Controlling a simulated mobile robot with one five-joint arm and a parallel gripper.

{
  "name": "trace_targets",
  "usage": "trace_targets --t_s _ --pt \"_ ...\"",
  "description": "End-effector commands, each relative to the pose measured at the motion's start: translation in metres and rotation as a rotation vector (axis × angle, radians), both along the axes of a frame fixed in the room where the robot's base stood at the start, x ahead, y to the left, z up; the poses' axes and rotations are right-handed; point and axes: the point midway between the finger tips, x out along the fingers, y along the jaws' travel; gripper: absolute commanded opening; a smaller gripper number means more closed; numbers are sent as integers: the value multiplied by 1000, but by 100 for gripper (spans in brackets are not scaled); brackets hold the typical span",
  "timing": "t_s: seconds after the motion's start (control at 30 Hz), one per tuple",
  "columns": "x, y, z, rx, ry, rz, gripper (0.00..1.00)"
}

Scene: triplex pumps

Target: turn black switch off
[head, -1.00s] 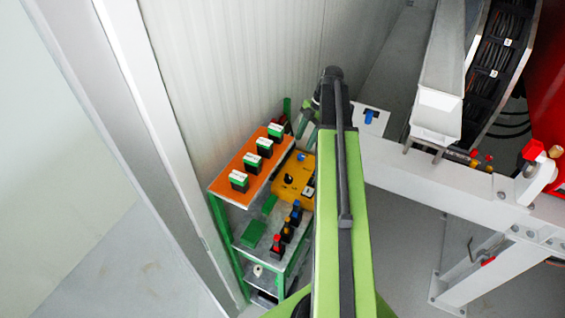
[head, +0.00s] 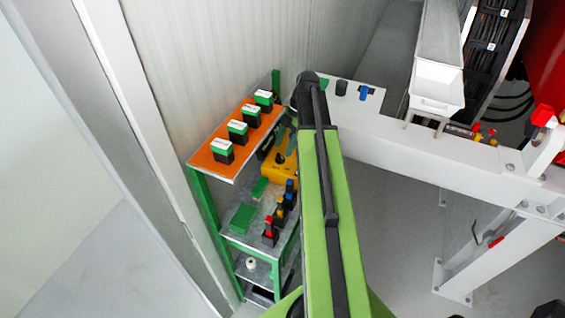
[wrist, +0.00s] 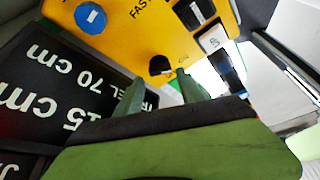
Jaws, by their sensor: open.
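The yellow box (head: 279,171) stands on the green shelf rack, partly hidden by my arm in the head view. In the wrist view, the yellow panel (wrist: 130,40) fills the top. It bears a round black switch (wrist: 160,66) beside small lettering, a blue round knob (wrist: 90,17) and a black rocker (wrist: 195,12). My gripper (wrist: 159,80) is open, its two green fingers pointing at the panel. The black switch shows between and just beyond the fingertips; I cannot tell whether they touch it.
An orange shelf (head: 217,157) with several green-and-black blocks is left of the box. Red, yellow and blue switches (head: 280,213) stand on the grey shelf below. A black sign (wrist: 60,90) with white lettering lies close left in the wrist view. A white beam (head: 430,145) runs to the right.

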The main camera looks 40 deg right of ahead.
Motion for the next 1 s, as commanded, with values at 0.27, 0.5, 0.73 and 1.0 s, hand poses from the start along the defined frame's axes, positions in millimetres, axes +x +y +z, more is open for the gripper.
trace_targets --t_s 0.27,0.5,0.73,1.0 --pt "0 13 -34 0 -1 -1 45" --pt "0 13 -32 -1 -1 -1 40" --pt "0 12 -31 0 -1 -2 10" --pt "0 10 -32 -2 -4 -11 0"
